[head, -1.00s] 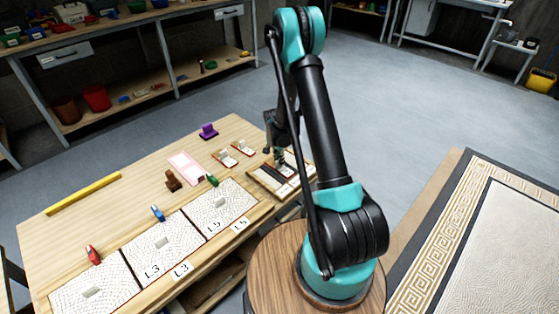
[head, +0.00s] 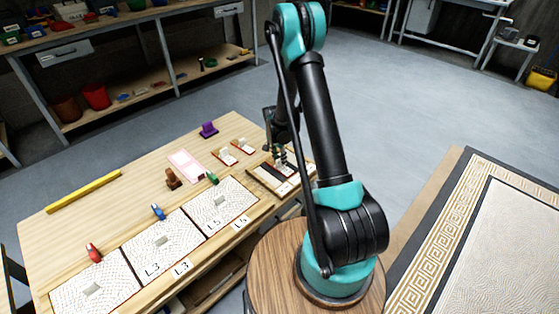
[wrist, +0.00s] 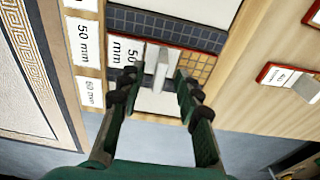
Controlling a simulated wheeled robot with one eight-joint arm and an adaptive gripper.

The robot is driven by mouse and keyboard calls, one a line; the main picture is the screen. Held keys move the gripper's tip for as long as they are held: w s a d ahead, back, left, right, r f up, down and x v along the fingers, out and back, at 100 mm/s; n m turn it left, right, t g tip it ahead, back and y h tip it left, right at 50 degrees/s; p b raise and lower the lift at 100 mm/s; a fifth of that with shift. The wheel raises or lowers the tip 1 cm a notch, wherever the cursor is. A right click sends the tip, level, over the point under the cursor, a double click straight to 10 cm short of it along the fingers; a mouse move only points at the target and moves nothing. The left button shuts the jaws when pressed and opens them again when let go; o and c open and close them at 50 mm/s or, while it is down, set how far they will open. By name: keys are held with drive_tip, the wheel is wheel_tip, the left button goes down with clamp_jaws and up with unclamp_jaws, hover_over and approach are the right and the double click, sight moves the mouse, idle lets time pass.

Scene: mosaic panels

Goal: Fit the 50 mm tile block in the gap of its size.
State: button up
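The 50 mm tile block (wrist: 125,50), white with a grey upright handle (wrist: 157,68), lies at the mosaic panel, between dark tiles and tan tiles in the wrist view. Whether it is fully seated cannot be told. My gripper (wrist: 157,77) has a finger on each side of the handle, with a gap showing on both sides, so it looks open. In the head view my gripper (head: 279,155) is low over the panel (head: 262,184), and the arm partly hides the panel's right side.
Two other tile blocks with red edges (head: 226,157) (head: 243,147) stand left of the panel; one (wrist: 285,78) shows at right in the wrist view. A pink sheet (head: 186,165), a brown block (head: 172,179) and a purple piece (head: 208,130) are farther left and back.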

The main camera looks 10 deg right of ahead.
sight(277, 161)
wheel_tip(277, 161, up, 11)
drive_tip(key=a, duration=0.1)
drive_tip(key=shift+s+f, duration=0.15)
drive_tip(key=shift+s, duration=0.25)
drive_tip(key=s+d+r+n+t, duration=0.1)
drive_tip(key=s+d+r+n, duration=0.15)
drive_tip(key=s+r, duration=0.35)
drive_tip(key=s+d+r+n+t, duration=0.1)
drive_tip(key=s+r+n, duration=0.2)
drive_tip(key=s+r, duration=0.35)
drive_tip(key=s+d+f+n+t+y, duration=0.1)
drive_tip(key=s+n, duration=0.4)
drive_tip(key=s, duration=1.2)
drive_tip(key=shift+d, duration=0.4)
